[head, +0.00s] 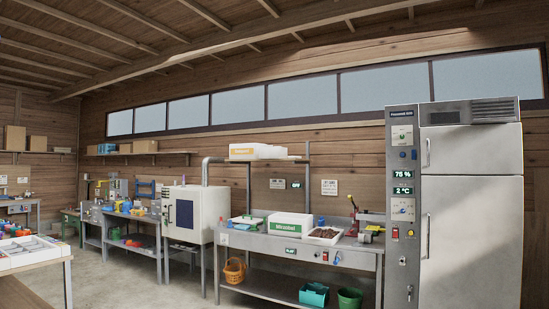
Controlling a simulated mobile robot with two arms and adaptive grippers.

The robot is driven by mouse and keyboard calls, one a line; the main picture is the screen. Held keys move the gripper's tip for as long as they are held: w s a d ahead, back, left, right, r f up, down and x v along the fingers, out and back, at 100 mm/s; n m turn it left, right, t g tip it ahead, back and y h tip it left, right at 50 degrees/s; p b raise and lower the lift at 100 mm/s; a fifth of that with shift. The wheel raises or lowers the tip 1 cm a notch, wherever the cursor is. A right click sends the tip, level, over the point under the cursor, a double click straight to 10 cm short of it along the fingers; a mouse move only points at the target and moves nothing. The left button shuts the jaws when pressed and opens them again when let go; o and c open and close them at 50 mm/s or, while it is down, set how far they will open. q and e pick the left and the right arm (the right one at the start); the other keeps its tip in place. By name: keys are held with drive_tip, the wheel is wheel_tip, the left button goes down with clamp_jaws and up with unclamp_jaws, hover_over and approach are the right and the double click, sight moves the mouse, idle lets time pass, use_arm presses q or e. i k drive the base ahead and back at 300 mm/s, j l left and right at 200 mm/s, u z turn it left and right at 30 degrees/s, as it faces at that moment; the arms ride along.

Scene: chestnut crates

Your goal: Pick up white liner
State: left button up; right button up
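No thing in the head view can be told for certain as the white liner. White items on the metal bench (290,247) include a white box with a green label (290,218) and a shallow white tray (340,239) holding brown pieces, likely chestnuts. A flat pale item with green (243,221) lies at the left of this bench. White boxes or crates (258,151) sit on the shelf above. Neither of my grippers is in view.
A tall steel cabinet (470,230) stands at the right. A white oven-like box (194,214) stands left of the bench. Orange (235,270), teal (313,294) and green (350,298) containers sit low down. A table with a divided tray (30,258) is at the left; the floor (130,285) between is clear.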

sight(269, 152)
drive_tip(key=i+j+u, duration=0.15)
drive_tip(key=i+u, duration=0.15)
drive_tip(key=i, duration=0.35)
drive_tip(key=i+u, duration=0.2)
drive_tip(key=i, duration=2.95)
